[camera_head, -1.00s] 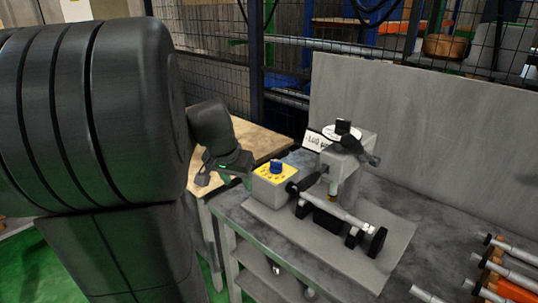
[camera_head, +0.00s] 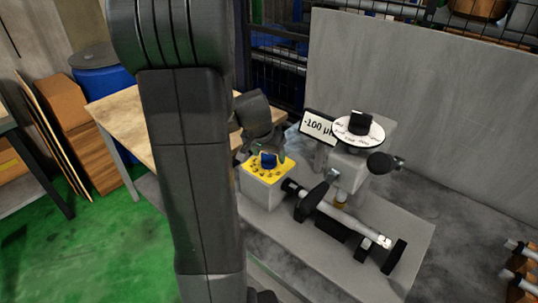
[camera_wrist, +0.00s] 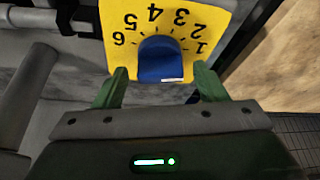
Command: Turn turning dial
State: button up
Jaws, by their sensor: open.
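A blue dial (camera_head: 268,160) sits on a yellow plate (camera_head: 252,174) on top of a grey box at the left of the grinder. In the wrist view the blue dial (camera_wrist: 160,62) has a white mark on its near edge, and the yellow plate (camera_wrist: 200,14) shows the numbers 1 to 6 around it. My gripper (camera_wrist: 162,82) is open, its green fingers apart on either side of the dial's near edge. I see no clear contact. In the head view my gripper (camera_head: 264,146) is just behind and above the dial, partly hiding the plate's far edge.
The grinder (camera_head: 345,175) carries a black knob on a white disc (camera_head: 358,130), beside a sign (camera_head: 318,127) reading about "-100 µ". A wooden table (camera_head: 130,112) stands behind left; a grey panel (camera_head: 430,90) closes the back.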

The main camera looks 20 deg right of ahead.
jog(key=shift+w+f, duration=0.1)
jog(key=shift+f, duration=0.45)
jog(key=shift+c, duration=0.4)
jog(key=c, duration=0.9)
jog(key=shift+o, duration=0.2)
